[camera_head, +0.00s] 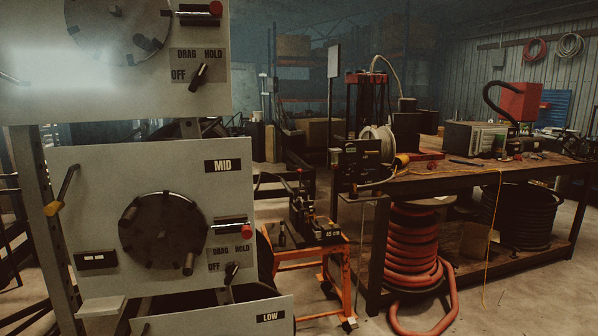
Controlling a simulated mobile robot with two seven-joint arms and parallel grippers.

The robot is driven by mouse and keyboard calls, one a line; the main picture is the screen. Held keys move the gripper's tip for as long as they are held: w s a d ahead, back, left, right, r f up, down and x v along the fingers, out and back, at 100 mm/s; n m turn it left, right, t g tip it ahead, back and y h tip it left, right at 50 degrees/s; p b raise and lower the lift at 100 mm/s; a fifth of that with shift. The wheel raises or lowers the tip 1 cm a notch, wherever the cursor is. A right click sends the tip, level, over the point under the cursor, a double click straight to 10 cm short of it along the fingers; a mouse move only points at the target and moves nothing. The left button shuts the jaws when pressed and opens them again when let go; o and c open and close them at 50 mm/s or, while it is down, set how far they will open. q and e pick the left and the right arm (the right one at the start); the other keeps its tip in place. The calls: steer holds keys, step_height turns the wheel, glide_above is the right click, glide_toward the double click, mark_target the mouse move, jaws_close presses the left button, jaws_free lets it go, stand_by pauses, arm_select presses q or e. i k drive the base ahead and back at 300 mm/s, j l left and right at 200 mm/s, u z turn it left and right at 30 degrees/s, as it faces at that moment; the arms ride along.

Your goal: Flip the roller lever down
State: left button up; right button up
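No part is labelled as the roller lever, so I cannot tell which one it is. The MID panel (110,180) is pale grey with a dark round hub (160,232). A dark lever with a yellow tip (54,208) sticks out at its left edge, its yellow end lower than its dark end. A red-ended handle (245,231) sits right of the hub. A black switch knob (232,271) sits below it by the DRAG, HOLD and OFF lettering. Neither of my grippers is in view.
An upper panel (40,100) has a similar red-ended handle (214,8) and knob (198,77). A LOW panel (225,318) is partly visible below. An orange cart (343,262) with a black machine and a cluttered workbench (465,178) stand right. Red hose (414,238) is coiled beneath the bench.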

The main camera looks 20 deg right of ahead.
mark_target(301, 192)
steer(key=i+l+z, duration=0.65)
steer(key=z, duration=0.15)
steer(key=i+l+z, duration=0.15)
steer(key=i+z, duration=0.3)
steer(key=i+l+u, duration=0.1)
steer(key=i, duration=0.45)
steer(key=i+l+u, duration=0.1)
steer(key=i+l, duration=0.15)
steer(key=i, duration=0.3)
steer(key=i+l+u, duration=0.55)
steer(key=i, duration=0.25)
